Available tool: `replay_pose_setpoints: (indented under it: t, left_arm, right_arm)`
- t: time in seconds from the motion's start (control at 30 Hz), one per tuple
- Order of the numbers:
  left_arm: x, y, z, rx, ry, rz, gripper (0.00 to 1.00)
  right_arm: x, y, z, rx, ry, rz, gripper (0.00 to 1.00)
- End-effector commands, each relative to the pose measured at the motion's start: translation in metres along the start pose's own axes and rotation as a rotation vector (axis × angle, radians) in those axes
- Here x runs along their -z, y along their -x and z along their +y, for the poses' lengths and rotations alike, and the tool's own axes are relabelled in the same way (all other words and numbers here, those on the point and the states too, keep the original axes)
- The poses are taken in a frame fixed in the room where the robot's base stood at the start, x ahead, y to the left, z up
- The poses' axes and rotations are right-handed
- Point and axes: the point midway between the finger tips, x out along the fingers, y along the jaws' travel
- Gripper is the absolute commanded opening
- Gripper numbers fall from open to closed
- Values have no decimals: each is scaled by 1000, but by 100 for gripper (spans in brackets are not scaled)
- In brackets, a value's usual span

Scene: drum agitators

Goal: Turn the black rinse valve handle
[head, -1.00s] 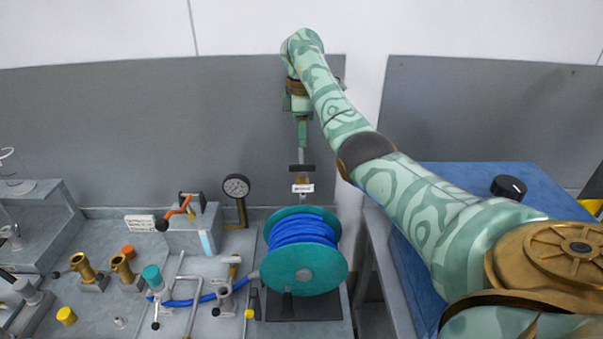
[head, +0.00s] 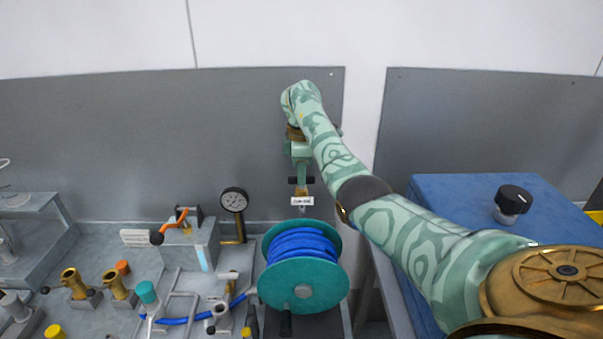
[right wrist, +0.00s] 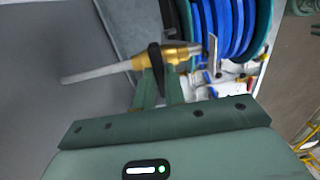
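The black valve handle (right wrist: 155,57) is a short bar across a brass valve body (right wrist: 182,52) with a pale pipe. In the head view the handle (head: 292,181) sits on the upright pipe behind the hose reel, just above a small white label (head: 302,201). My right gripper (right wrist: 160,92) reaches the handle, whose near end lies between the two green fingers in the right wrist view. The gap between the fingers is narrow, and I cannot tell whether they press on the handle. In the head view my right wrist hides most of the fingers. My left gripper is not in view.
A teal reel with blue hose (head: 302,285) stands just in front of the valve. A blue box with a black knob (head: 513,198) is to the right.

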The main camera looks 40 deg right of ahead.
Motion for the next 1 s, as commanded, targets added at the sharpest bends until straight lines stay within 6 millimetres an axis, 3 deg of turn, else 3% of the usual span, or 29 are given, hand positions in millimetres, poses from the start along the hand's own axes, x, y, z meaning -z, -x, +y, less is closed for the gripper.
replay_pose_setpoints:
  t: [0.47, 1.0]
  left_arm:
    - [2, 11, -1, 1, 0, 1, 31]
    - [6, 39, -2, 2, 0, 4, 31]
  right_arm:
    - [1, 2, -1, 4, 113, 2, 0]
    - [1, 2, -1, 3, 593, 2, 0]
